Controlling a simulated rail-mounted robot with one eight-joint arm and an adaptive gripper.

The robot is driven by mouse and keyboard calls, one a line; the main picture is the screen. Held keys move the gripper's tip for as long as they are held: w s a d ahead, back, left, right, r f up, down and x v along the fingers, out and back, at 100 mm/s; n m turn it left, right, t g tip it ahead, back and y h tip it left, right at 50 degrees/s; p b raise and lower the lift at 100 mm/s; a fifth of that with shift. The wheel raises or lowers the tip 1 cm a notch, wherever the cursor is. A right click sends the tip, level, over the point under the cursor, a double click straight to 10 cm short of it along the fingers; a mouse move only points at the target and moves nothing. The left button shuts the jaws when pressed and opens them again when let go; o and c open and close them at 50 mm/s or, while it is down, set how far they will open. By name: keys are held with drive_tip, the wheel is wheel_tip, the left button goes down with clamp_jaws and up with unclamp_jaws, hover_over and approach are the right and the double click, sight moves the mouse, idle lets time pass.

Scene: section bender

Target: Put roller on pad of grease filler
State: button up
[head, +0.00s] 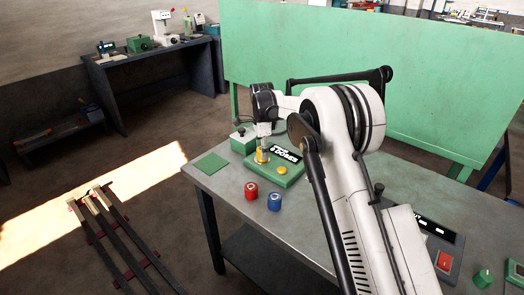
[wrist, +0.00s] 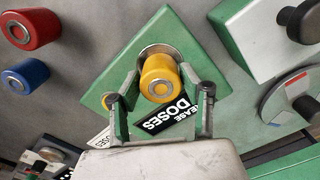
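The grease filler is a green block (head: 291,176) with a black "GREASE DOSES" label, on the grey table; it also fills the middle of the wrist view (wrist: 109,94). A yellow roller (wrist: 160,76) stands upright on its round metal pad (wrist: 150,48); it also shows in the head view (head: 261,157). My gripper (wrist: 161,93) is over the roller, with one finger on each side. Gaps show between the fingers and the roller, so it is open. In the head view my gripper (head: 263,142) is above the roller. The pad is mostly hidden under the roller.
A red roller (head: 251,191) and a blue roller (head: 274,202) stand on the table in front of the filler. A green box with a dark knob (head: 243,142) stands behind it. A flat green square (head: 211,164) lies at the left. A control panel (head: 441,245) is at the right.

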drive_tip(key=o, duration=0.3)
drive_tip(key=shift+r, duration=0.15)
wheel_tip(320, 180, up, 12)
drive_tip(key=s+d+r+n+t, duration=0.2)
drive_tip(key=s+d+r+n, duration=0.1)
drive_tip(key=s+d+r, duration=0.6)
drive_tip(key=s+d+r+n+t, duration=0.1)
drive_tip(key=s+d+r+n, duration=0.45)
drive_tip(key=s, duration=0.55)
drive_tip(key=s+d+f+n+t, duration=0.1)
drive_tip(key=s+d+f+n, duration=0.1)
drive_tip(key=s, duration=0.7)
drive_tip(key=s+d+f+n+t, duration=0.1)
drive_tip(key=s+d+f, duration=0.2)
drive_tip(key=s, duration=0.7)
drive_tip(key=s+d+f+n+t, duration=0.2)
drive_tip(key=s+d, duration=0.3)
drive_tip(key=s, duration=0.5)
drive_tip(key=shift+d+f+n, duration=0.1)
drive_tip(key=shift+f+n, duration=0.25)
drive_tip(key=shift+f, duration=0.1)
